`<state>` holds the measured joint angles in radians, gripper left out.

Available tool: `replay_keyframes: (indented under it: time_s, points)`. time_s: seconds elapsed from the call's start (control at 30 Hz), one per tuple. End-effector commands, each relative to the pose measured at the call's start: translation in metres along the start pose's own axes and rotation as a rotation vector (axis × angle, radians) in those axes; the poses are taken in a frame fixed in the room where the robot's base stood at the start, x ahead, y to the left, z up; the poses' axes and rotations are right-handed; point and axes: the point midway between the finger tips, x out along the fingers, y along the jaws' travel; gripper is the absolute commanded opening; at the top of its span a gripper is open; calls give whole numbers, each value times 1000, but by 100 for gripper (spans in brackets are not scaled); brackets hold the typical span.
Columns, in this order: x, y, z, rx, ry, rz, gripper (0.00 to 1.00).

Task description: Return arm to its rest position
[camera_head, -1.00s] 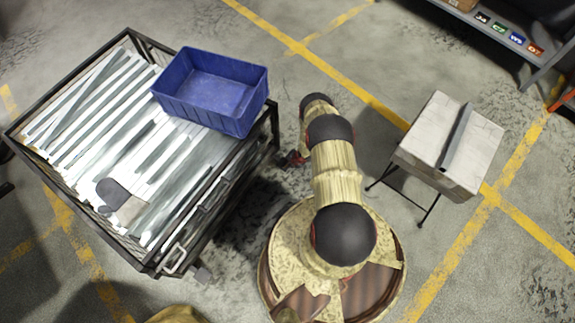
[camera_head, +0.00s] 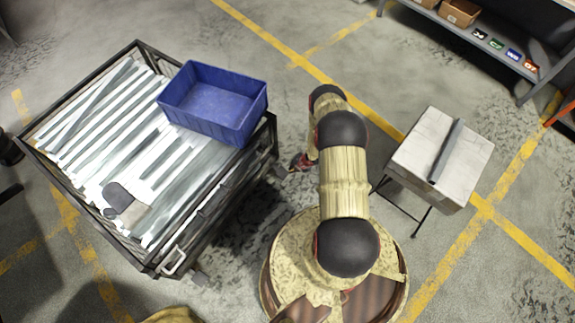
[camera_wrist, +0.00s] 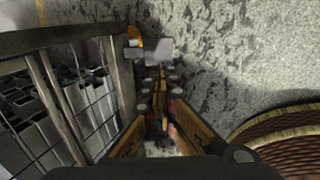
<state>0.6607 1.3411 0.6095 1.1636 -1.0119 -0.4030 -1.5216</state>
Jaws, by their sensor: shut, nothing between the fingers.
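My arm (camera_head: 343,180) rises from my round base and is folded, with its elbow toward the top of the head view. My gripper (camera_head: 300,162) shows small and dark to the left of the arm, in the gap between the cart and my base. In the wrist view my gripper (camera_wrist: 163,95) points down at the concrete floor, its fingers together with nothing between them. The wire cart's side is close on its left there, and the edge of my base is on its right.
The wire-sided cart (camera_head: 95,222) holds long galvanized bars (camera_head: 105,110). A blue bin (camera_head: 213,102) sits at its upper right corner. A small stand (camera_head: 410,160) to the right bears a dark metal bar (camera_head: 447,150). A shelf (camera_head: 470,40) stands at upper right. Floor above the arm is clear.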

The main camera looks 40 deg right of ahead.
Motion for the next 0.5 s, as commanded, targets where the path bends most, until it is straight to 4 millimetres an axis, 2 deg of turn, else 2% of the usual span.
replay_keyframes:
  time_s: [0.37, 0.5]
  points:
    - [-4, 0, 0, 20, 0, 0, 0]
    - [-4, -14, 1, 144, -8, -50, 0]
